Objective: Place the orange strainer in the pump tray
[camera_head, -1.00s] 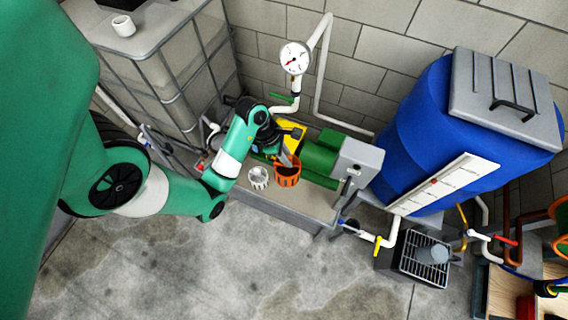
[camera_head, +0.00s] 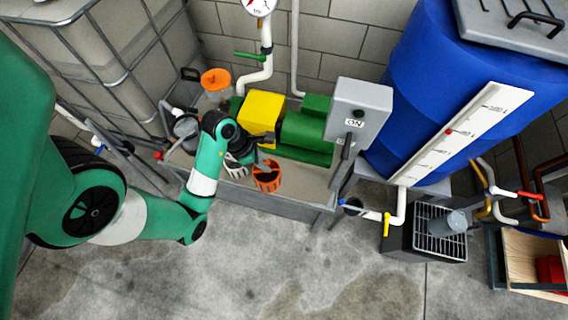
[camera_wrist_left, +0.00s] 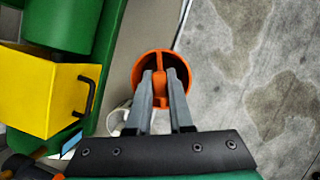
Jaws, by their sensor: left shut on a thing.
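The orange strainer (camera_head: 268,184) is a small basket at the front of the pump tray (camera_head: 312,182). My left gripper (camera_head: 264,164) is at its top. In the left wrist view, my left gripper (camera_wrist_left: 161,75) is shut on the orange strainer's middle bar (camera_wrist_left: 162,101), with the round orange rim (camera_wrist_left: 137,72) around the fingertips. The strainer overlaps the tray's front edge in the picture; I cannot tell whether it touches the tray. A white strainer (camera_head: 236,168) is just left of it, partly hidden by my gripper.
A green pump (camera_head: 304,134) and yellow box (camera_head: 262,112) stand behind the strainers. A grey switch box (camera_head: 360,105) rises at the right. A filter housing with an orange top (camera_head: 215,80) stands at the back left. The floor (camera_head: 290,265) in front is clear.

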